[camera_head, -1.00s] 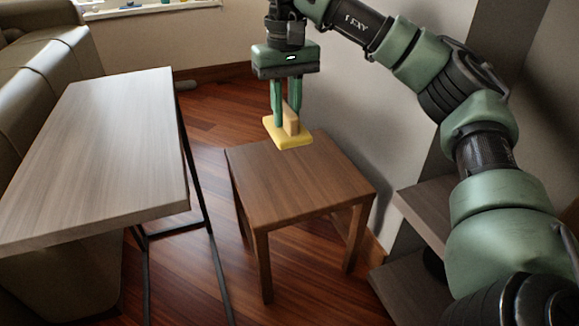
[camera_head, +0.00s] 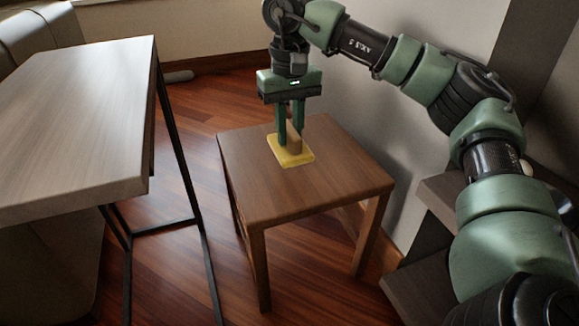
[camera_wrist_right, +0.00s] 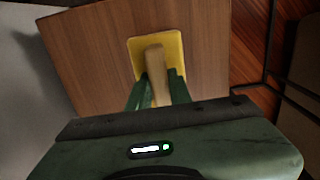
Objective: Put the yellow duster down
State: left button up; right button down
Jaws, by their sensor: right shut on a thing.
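The yellow duster (camera_head: 291,156) has a flat yellow pad and a tan wooden handle. In the head view it is over the top of the small brown wooden table (camera_head: 330,185), toward the far side; the pad looks level and at or very close to the tabletop. My right gripper (camera_head: 291,138) points down and is shut on the handle. In the right wrist view, the duster (camera_wrist_right: 157,62) lies between the fingers of my right gripper (camera_wrist_right: 160,88), with the table (camera_wrist_right: 85,50) behind it. My left gripper is not in view.
A grey wood table (camera_head: 85,110) with black metal legs stands at the left, beside a sofa (camera_head: 45,22). Dark shelves (camera_head: 440,200) stand at the right by the pale wall. The brown tabletop around the duster is bare.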

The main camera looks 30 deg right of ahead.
aim_at(289, 153)
notch_tip(289, 153, down, 6)
jog(key=b, duration=0.3)
jog(key=shift+r, duration=0.3)
jog(key=c, duration=1.3)
grip_release()
